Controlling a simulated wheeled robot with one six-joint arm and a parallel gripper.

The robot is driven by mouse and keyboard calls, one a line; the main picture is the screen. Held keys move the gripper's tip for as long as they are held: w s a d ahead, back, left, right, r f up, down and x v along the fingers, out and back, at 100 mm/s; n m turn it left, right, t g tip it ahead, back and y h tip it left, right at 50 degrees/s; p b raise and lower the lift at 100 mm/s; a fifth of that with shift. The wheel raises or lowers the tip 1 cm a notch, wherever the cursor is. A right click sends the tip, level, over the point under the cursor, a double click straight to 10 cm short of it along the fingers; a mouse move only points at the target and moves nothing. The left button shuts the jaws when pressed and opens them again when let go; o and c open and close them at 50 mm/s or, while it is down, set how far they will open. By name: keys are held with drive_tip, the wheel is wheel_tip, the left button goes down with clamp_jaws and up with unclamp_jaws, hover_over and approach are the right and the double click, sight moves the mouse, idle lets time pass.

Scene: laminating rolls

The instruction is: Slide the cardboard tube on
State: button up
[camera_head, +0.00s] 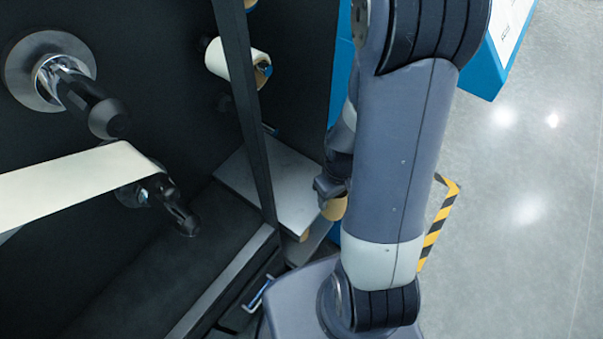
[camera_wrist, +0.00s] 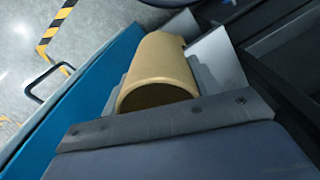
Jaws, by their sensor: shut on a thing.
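The tan cardboard tube (camera_wrist: 160,72) lies between the two pale grey fingers of my gripper (camera_wrist: 168,62) in the wrist view, its open end facing the camera. My gripper is shut on it. In the head view the tube (camera_head: 334,208) shows as a small tan piece below my gripper (camera_head: 329,194), beside the grey shelf; my arm hides part of both. A bare black spindle (camera_head: 90,100) with a round metal flange sticks out of the dark machine panel at upper left. A lower black spindle (camera_head: 168,203) sits beneath the white web. The tube is apart from both.
A white roll (camera_head: 236,62) sits on the panel behind a dark upright post (camera_head: 243,95). A white web (camera_head: 65,183) crosses at left. A grey shelf (camera_head: 270,185) is beside my gripper. Blue casing and yellow-black floor tape (camera_head: 437,225) lie right, with open floor beyond.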

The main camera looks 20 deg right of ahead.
drive_tip(key=w+a, duration=0.1)
drive_tip(key=w, duration=0.2)
drive_tip(key=w+a+f, duration=0.1)
drive_tip(key=w+a, duration=0.1)
drive_tip(key=w, duration=0.2)
drive_tip(key=w+a+f+p, duration=0.1)
drive_tip(key=w+a, duration=0.1)
drive_tip(key=w, duration=0.2)
drive_tip(key=shift+a+f, duration=0.15)
drive_tip(key=shift+f, duration=0.4)
drive_tip(key=shift+f, duration=0.1)
drive_tip(key=shift+f, duration=0.15)
drive_tip(key=o, duration=1)
